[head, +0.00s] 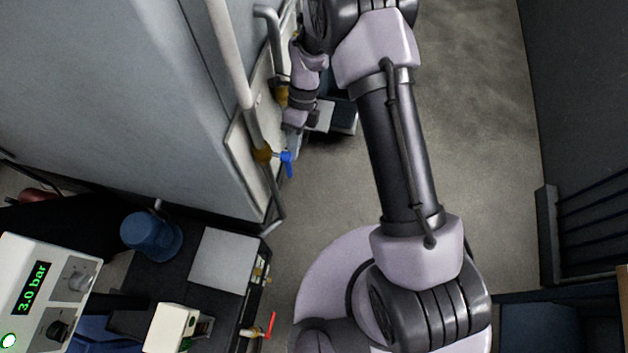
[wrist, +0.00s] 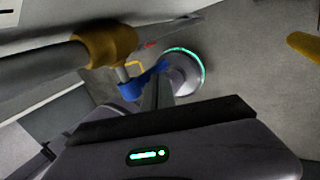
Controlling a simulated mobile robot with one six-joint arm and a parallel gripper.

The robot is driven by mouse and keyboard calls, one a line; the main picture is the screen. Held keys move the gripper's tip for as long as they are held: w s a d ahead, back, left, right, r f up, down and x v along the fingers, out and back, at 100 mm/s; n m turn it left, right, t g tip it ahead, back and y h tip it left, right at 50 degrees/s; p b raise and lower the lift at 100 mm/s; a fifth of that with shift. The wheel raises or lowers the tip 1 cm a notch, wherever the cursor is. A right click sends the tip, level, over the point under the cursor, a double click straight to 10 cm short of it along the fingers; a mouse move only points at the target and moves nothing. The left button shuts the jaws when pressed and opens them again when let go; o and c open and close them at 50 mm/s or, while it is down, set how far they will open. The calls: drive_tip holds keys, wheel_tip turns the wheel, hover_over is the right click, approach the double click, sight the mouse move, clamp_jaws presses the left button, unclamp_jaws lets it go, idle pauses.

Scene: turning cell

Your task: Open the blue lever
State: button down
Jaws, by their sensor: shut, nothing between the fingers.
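The blue lever (head: 287,162) sits on a brass valve (head: 263,154) on a grey pipe by the cabinet wall. In the head view it sticks out to the right, roughly across the pipe. In the wrist view the blue lever (wrist: 140,84) lies below the brass valve body (wrist: 104,44). My gripper (wrist: 162,88) is shut and empty, its fingers close beside the lever's right part; I cannot tell whether they touch. In the head view my gripper (head: 295,122) is just above the lever, its fingertips hard to make out.
A second brass valve (head: 282,96) is on the piping behind my wrist. A bench at lower left holds a red lever (head: 271,325), a blue container (head: 152,236) and a unit reading 3.0 bar (head: 37,288). Floor (head: 475,120) to the right of my arm is clear.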

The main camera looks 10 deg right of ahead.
drive_tip(key=s+d+r, duration=0.1)
drive_tip(key=s+d, duration=0.2)
drive_tip(key=s, duration=0.5)
drive_tip(key=s+d+r, duration=0.1)
drive_tip(key=s+d, duration=0.1)
drive_tip(key=s, duration=0.6)
drive_tip(key=w+d+r+n+t+b, duration=0.1)
drive_tip(key=w+r+n+t+b, duration=0.35)
drive_tip(key=w+r+n, duration=0.2)
drive_tip(key=s+d+r+n+t+b, duration=0.2)
drive_tip(key=s+r+n+t+b, duration=0.1)
drive_tip(key=r+n, duration=0.2)
drive_tip(key=s+d+r+n+t+b, duration=0.1)
drive_tip(key=s+r+n+t+b, duration=0.2)
drive_tip(key=r+n, duration=0.3)
drive_tip(key=shift+s+d+r+n+h+b, duration=0.15)
drive_tip(key=shift+d+r+n+h+b, duration=0.15)
drive_tip(key=shift+n+b, duration=0.4)
